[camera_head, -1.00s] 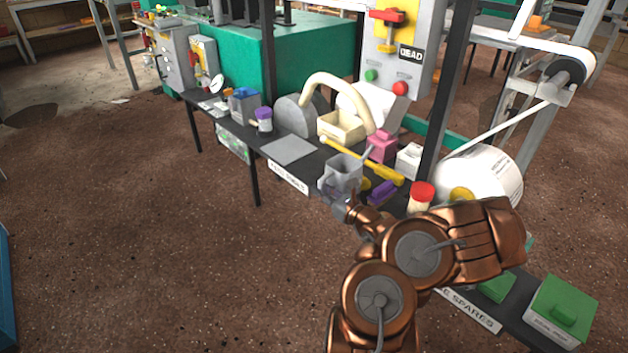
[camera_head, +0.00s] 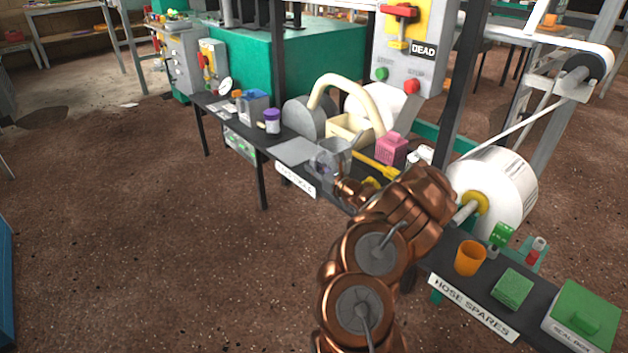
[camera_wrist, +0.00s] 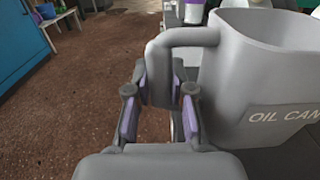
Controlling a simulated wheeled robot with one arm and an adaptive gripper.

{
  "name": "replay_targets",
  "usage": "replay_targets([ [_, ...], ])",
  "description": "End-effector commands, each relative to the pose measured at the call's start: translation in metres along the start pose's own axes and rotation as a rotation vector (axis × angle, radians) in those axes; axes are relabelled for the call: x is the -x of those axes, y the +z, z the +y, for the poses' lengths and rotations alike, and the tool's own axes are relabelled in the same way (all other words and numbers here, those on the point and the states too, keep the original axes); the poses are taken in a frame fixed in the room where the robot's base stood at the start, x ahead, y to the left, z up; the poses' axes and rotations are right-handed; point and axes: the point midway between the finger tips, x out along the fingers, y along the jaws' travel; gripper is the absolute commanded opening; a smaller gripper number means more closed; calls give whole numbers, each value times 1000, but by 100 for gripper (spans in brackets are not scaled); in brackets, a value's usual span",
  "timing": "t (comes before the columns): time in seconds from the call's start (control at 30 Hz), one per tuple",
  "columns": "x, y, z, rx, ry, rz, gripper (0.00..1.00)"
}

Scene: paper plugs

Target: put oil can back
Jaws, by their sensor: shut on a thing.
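The oil can (camera_wrist: 260,85) is a grey jug with a loop handle and "OIL CAN" on its side. It stands upright at the right of the wrist view and also shows in the head view (camera_head: 338,153). My gripper (camera_wrist: 160,95) is shut on its handle, with purple-padded fingers on either side. In the head view my gripper (camera_head: 324,166) is at the can's near side, above the dark bench. A flat grey plate (camera_head: 292,151) lies just left of the can. I cannot tell whether the can's base touches the bench.
The cream-handled box (camera_head: 350,130) stands behind the can. A yellow tool (camera_head: 376,165) and a pink container (camera_head: 391,149) are to its right. A purple-lidded jar (camera_head: 272,121) stands left of the plate. A white label (camera_head: 295,180) is on the bench's front edge.

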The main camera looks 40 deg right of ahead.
Motion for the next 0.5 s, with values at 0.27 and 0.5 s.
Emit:
replay_targets([
  [0.27, -4, -15, -2, 1, 0, -2, 0],
  [0.5, -4, -36, -2, 1, -1, -1, 0],
])
